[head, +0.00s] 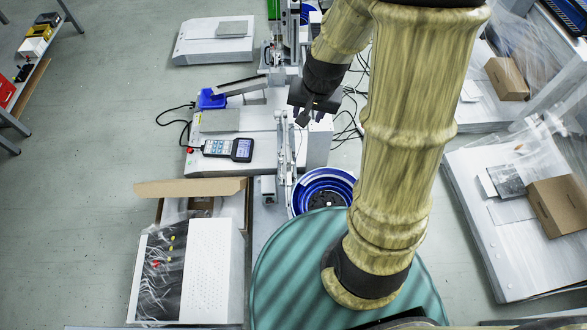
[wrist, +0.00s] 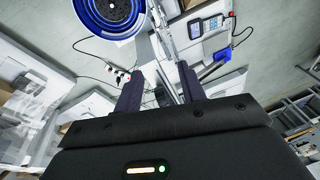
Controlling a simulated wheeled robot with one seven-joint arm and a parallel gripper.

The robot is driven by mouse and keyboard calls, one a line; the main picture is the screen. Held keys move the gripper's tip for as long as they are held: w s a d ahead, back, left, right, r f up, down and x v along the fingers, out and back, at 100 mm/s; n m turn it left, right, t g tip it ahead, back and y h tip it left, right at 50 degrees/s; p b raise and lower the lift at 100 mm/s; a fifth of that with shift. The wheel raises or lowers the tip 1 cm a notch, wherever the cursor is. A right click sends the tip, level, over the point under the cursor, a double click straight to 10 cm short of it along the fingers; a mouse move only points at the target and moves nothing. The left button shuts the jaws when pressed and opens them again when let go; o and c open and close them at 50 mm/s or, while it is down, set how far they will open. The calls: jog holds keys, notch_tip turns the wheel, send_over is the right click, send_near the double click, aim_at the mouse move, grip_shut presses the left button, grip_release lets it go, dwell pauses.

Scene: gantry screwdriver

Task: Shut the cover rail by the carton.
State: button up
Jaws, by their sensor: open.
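My gripper (head: 311,112) hangs over the right side of the machine base in the head view, its fingers pointing down. In the wrist view the two dark fingers of my gripper (wrist: 160,90) stand apart with nothing held between them. A narrow silvery rail (head: 284,150), which looks like the cover rail, runs along the right edge of the base, just left of and below the gripper. Whether it is open or shut cannot be told. An open brown carton (head: 190,188) stands below and left of the rail, its flap raised.
A handheld controller (head: 228,149) lies on the pale base (head: 255,165). A blue bowl feeder (head: 325,188) stands right of the rail and shows in the wrist view (wrist: 108,14). A white perforated box (head: 212,270) stands in front of the carton. Loose cables lie right of the gripper.

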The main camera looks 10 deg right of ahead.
aim_at(293, 163)
jog(key=w+d+f+m+b, duration=0.1)
jog(key=w+f+m+b, duration=0.1)
jog(key=f+b, duration=0.5)
jog(key=w+d+f+m+b, duration=0.1)
jog(key=w+f+m+b, duration=0.2)
jog(key=f, duration=1.2)
jog(key=w+d+f+m+y+b, duration=0.1)
jog(key=w+f+b, duration=0.4)
jog(key=f+b, duration=0.6)
jog(key=shift+w+f+m+t+b, duration=0.25)
jog(key=shift+w+m+t+b, duration=0.1)
jog(key=shift+m+b, duration=0.5)
jog(key=b+x, duration=0.7)
jog(key=x, duration=1)
jog(key=shift+a+f, duration=0.1)
jog(key=shift+f, duration=0.1)
jog(key=shift+c, duration=0.4)
grip_shut()
